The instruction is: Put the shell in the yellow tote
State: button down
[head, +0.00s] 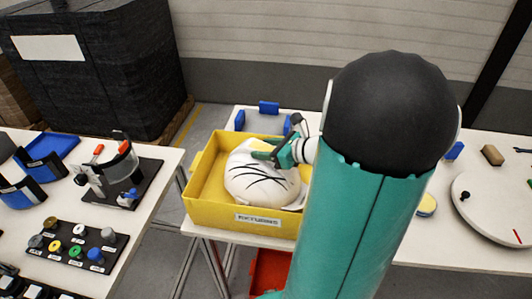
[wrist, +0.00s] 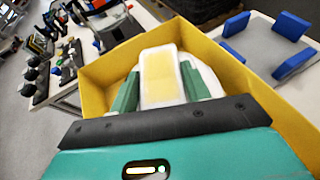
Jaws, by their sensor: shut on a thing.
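The white shell (head: 262,180), marked with thin black curved lines, is inside the yellow tote (head: 215,213). My gripper (head: 272,152) reaches in from the right, its green fingers at the shell's upper side. In the wrist view my gripper (wrist: 160,88) is shut on a white part of the shell (wrist: 205,77), with a yellowish face between the fingers. The tote's walls (wrist: 98,88) surround it there. My arm covers the tote's right end in the head view, and I cannot tell whether the shell touches the tote floor.
A blue-cornered fixture (head: 268,108) stands behind the tote. The left table holds a black stand with a clamp (head: 122,178) and a board of coloured knobs (head: 75,246). A round white disc (head: 490,208) lies on the right table. A red bin (head: 270,272) is below.

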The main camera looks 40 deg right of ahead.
jog(key=shift+f, duration=0.8)
jog(key=shift+f, duration=0.15)
jog(key=c, duration=0.7)
grip_release()
jog(key=shift+s+r, duration=0.15)
jog(key=shift+r, duration=0.05)
jog(key=v, duration=1.1)
jog(key=shift+s+d+r, duration=0.1)
jog(key=shift+s+r, duration=0.15)
